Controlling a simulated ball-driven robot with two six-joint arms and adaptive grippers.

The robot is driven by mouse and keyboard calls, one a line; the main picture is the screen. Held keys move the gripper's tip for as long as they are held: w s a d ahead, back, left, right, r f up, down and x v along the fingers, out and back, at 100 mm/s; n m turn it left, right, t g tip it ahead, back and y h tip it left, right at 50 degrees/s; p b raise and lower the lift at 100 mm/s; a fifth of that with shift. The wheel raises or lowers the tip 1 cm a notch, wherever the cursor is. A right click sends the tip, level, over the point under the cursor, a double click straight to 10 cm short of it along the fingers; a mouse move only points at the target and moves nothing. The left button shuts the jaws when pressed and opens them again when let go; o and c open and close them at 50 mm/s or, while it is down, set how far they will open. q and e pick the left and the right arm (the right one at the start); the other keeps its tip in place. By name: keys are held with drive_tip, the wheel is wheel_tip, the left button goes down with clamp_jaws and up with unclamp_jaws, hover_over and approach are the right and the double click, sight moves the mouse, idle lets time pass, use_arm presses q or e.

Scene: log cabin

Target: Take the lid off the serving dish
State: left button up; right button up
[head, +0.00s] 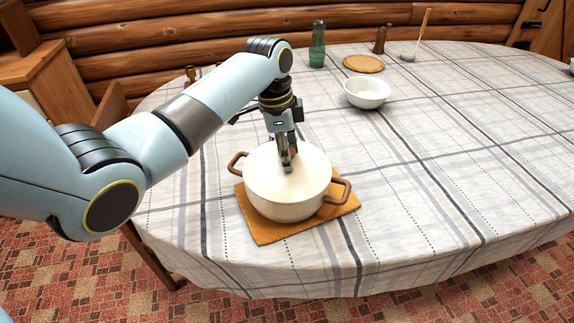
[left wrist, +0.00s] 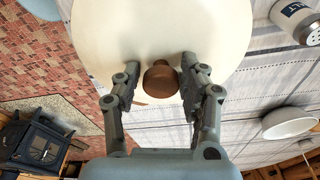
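The serving dish (head: 285,205) is a cream pot with brown side handles, standing on an orange mat (head: 262,232). Its cream lid (head: 312,165) is on it and fills the upper middle of the left wrist view (left wrist: 110,40). The lid's round brown knob (left wrist: 160,80) shows there between the fingers of my left gripper (left wrist: 160,70). The fingers are spread, one on each side of the knob, with little room beside it. In the head view my left gripper (head: 288,165) points down over the lid and hides the knob. My right gripper is in neither view.
A white bowl (head: 367,93) stands behind and right of the pot. A green bottle (head: 317,45), a wooden board (head: 363,64) and a brown shaker (head: 380,40) are at the back. A salt shaker (left wrist: 300,20) shows in the left wrist view.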

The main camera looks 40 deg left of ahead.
use_arm(q)
drive_tip(key=c, duration=0.4)
clamp_jaws()
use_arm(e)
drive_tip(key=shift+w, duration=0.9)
use_arm(q)
drive_tip(key=shift+w+r, duration=0.1)
